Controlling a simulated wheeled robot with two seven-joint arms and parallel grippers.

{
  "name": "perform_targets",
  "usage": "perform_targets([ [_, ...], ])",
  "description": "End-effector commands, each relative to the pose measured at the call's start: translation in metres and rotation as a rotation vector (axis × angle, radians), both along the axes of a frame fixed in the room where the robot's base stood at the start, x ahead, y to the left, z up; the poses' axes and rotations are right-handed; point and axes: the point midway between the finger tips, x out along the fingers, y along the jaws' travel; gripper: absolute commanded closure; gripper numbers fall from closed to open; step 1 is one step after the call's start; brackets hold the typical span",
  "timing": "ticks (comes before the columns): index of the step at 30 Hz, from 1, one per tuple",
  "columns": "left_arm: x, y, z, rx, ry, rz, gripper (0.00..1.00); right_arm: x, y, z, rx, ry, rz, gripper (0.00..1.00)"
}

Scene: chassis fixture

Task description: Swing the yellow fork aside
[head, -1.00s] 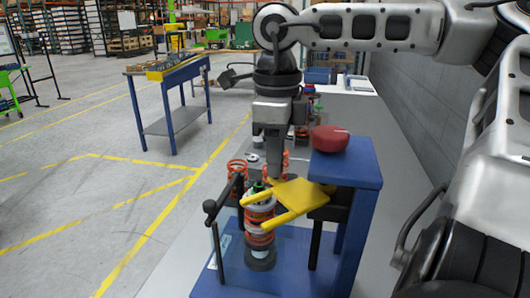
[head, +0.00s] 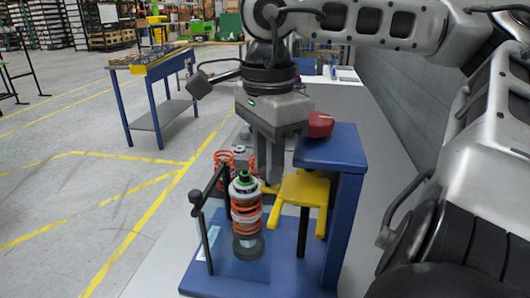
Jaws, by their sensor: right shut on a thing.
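The yellow fork (head: 304,189) sits at the blue stand, just right of the strut with the orange spring (head: 246,212). My left gripper is not in view.
The blue stand (head: 333,147) rises right of the fork, with a red object (head: 319,124) on top. A black post with a handle (head: 208,192) stands left of the strut. Another orange spring (head: 222,158) is behind. A blue workbench (head: 152,66) stands far left.

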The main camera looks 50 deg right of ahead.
Motion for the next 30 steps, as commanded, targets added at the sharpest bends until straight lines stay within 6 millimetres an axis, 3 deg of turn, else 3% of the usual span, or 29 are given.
perform_targets([
  [15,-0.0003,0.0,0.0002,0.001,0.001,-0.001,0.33,-0.0017,0.0003,0.0008,-0.002,0.0,0.021,1.0],
  [16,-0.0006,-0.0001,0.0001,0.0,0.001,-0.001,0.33,-0.0018,0.0003,0.0007,-0.002,0.0,0.021,0.72],
  [17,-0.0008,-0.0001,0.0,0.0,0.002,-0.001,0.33,-0.0018,0.0003,0.0007,-0.002,0.001,0.021,0.69],
  [30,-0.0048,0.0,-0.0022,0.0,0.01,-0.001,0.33,-0.0014,0.0003,0.002,-0.001,-0.001,0.018,0.69],
])
